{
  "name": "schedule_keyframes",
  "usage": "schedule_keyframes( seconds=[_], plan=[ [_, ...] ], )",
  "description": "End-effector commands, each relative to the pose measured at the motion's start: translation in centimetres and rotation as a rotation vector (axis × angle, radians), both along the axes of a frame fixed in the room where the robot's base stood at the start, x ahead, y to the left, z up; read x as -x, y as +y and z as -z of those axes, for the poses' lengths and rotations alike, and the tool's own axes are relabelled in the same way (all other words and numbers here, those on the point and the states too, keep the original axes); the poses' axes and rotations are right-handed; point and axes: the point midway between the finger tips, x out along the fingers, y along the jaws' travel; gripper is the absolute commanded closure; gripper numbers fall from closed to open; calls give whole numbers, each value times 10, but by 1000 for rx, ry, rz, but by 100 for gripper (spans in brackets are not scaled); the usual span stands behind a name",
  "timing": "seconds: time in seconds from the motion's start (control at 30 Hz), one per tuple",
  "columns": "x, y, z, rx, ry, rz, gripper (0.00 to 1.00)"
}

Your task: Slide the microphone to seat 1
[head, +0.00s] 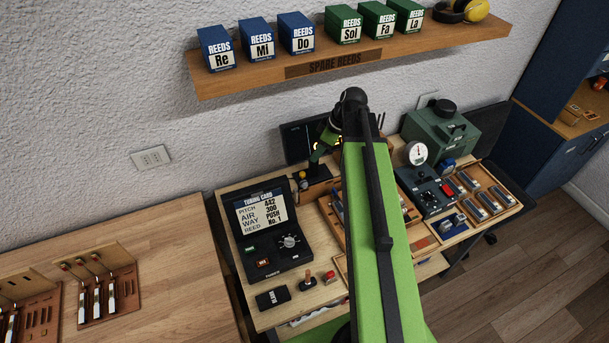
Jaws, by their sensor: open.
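My gripper (316,158) is at the end of my green arm, over the back of the workbench in front of a dark screen (297,141). It is open, small in the view and partly hidden by my arm. A small dark upright piece with a yellow part (303,181) stands just below and left of it, beside the tuning card unit. I cannot tell whether this is the microphone, or whether the gripper touches it. No seat numbers are readable. My arm hides the middle of the bench.
The tuning card unit (263,217) stands on the bench's left side. A green machine (437,131) with a gauge, a dark control box (428,188) and reed trays (487,203) are on the right. A shelf (440,42) with reed boxes hangs above. The left wooden table (160,262) is partly clear.

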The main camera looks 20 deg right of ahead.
Motion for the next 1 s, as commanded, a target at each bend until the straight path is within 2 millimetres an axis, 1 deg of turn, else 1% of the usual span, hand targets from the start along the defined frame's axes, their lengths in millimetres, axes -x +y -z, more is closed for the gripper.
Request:
schedule_keyframes(
  seconds=[0.03,0.3,0.4,0.5,0.6,0.7,1.0],
  plan=[
    [-4,3,23,0,0,-1,57],
    [-20,19,79,0,2,1,57],
    [-26,25,98,0,2,1,57],
    [-31,30,113,0,1,1,57],
    [-34,33,122,0,1,2,57],
    [-36,35,127,1,1,3,57],
    [-37,36,127,0,1,4,57]
  ],
)
